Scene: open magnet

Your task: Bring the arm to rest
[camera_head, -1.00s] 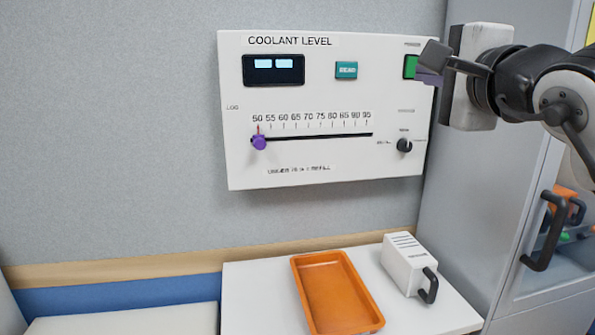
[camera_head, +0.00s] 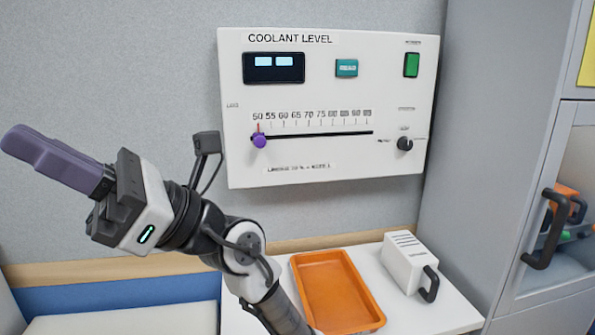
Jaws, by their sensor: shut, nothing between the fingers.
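My gripper (camera_head: 22,146) is at the left of the head view, its purple fingers together and empty, pointing to the upper left. It is in front of the bare grey wall and touches nothing that I can see. The white coolant level panel (camera_head: 345,105) hangs on the wall, with a purple slider knob (camera_head: 259,141) at the scale's left end, a green button (camera_head: 411,65), a teal button (camera_head: 346,68) and a black dial (camera_head: 404,144).
An orange tray (camera_head: 335,290) and a white box with a black handle (camera_head: 403,262) sit on the white table (camera_head: 440,309). A grey cabinet (camera_head: 497,130) with a black-handled clear door (camera_head: 575,185) stands at right. The wall at upper left (camera_head: 110,70) is clear.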

